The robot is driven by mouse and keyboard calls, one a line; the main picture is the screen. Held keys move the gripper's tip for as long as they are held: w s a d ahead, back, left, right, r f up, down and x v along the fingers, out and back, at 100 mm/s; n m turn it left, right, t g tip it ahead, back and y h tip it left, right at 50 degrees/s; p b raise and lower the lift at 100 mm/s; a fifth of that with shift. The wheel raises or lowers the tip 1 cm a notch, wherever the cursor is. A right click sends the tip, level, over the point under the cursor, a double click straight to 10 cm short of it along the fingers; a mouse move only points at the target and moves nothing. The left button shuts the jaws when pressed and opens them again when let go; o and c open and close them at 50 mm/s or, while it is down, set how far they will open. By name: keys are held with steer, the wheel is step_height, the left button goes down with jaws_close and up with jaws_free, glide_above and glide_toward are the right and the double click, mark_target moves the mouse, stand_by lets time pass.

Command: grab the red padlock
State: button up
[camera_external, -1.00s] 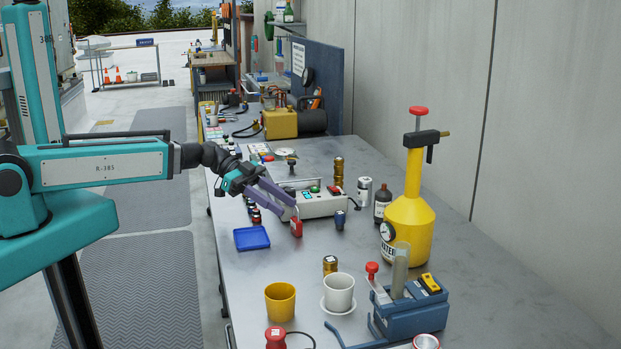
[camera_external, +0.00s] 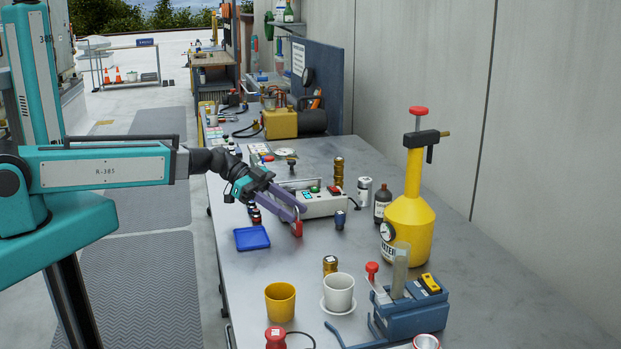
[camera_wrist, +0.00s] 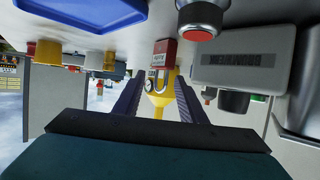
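The red padlock (camera_external: 298,230) is upright on the workbench, in front of the grey-white control box. It also shows in the wrist view (camera_wrist: 164,54), upside down at the top centre. My gripper (camera_external: 298,214) reaches down to it from the left, its two purple fingers apart. In the wrist view my gripper (camera_wrist: 159,80) is open, with the padlock lying in line with the gap, at or just beyond the fingertips. The external view shows the fingertips covering the padlock's upper part. Whether a finger touches it cannot be told.
The control box (camera_external: 322,204) stands close behind the padlock. A blue tray (camera_external: 252,238) lies just left, and a dark blue knobbed item (camera_external: 340,220) stands right. A yellow cup (camera_external: 280,302), a white cup (camera_external: 338,292) and a yellow sprayer (camera_external: 407,230) are nearer. Bench between is clear.

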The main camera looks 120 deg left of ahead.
mark_target(300, 220)
steer(key=shift+p+x, duration=0.65)
steer(key=shift+x, duration=0.95)
steer(key=shift+a, duration=0.1)
jaws_close()
